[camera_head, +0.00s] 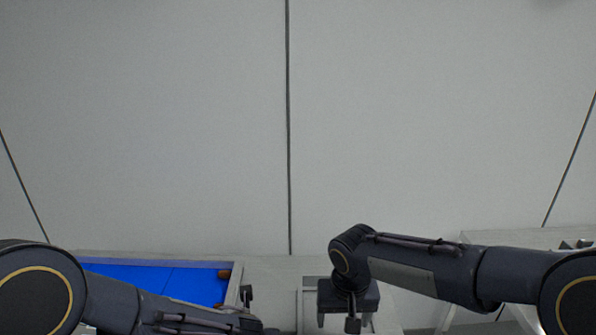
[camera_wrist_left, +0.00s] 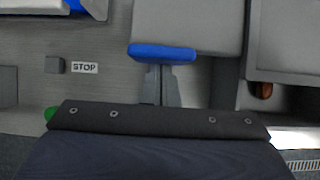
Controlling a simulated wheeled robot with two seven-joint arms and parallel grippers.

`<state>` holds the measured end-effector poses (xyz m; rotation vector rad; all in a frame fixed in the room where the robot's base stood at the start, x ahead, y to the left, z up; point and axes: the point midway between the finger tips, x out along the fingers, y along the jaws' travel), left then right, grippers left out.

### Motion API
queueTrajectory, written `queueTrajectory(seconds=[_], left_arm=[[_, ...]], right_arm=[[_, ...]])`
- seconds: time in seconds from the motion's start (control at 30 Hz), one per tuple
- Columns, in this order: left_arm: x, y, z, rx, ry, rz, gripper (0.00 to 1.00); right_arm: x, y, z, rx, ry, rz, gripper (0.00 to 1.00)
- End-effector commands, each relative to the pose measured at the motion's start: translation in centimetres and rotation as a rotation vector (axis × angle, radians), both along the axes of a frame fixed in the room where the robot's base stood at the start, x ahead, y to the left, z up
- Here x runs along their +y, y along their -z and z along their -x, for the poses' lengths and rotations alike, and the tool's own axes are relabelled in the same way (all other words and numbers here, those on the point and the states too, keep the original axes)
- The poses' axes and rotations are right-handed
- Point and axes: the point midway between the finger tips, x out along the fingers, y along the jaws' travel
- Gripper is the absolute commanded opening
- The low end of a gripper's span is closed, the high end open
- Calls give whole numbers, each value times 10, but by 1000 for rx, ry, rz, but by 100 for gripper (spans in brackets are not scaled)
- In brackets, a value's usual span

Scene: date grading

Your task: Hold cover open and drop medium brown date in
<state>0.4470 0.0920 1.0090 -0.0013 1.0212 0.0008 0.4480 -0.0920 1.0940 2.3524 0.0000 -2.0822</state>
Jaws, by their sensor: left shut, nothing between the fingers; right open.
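In the left wrist view my left gripper (camera_wrist_left: 161,72) is shut and empty, with its grey fingers together. Its tips overlap a flat blue bar (camera_wrist_left: 162,53); I cannot tell whether they touch it. To the right, a grey panel (camera_wrist_left: 290,40), perhaps the cover, lies above an open compartment (camera_wrist_left: 250,100). A brown date (camera_wrist_left: 264,90) shows in that compartment, partly hidden. In the head view my right gripper (camera_head: 345,321) is open, pointing down over the pale work surface at the lower edge. Its fingertips are close to the picture's edge.
A pale wall fills the background.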

Motion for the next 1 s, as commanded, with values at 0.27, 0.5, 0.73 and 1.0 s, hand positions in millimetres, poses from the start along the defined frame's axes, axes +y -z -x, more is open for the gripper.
queueTrajectory(seconds=[0.27,0.5,0.73,1.0], left_arm=[[-1,0,19,-2,2,0,0],[0,0,36,-3,3,-1,0],[-1,0,53,-2,2,0,0],[0,0,72,-2,2,-1,0]], right_arm=[[0,8,0,0,0,0,73],[0,12,0,0,0,0,73],[0,16,0,0,0,0,73],[0,19,0,0,0,0,73]])
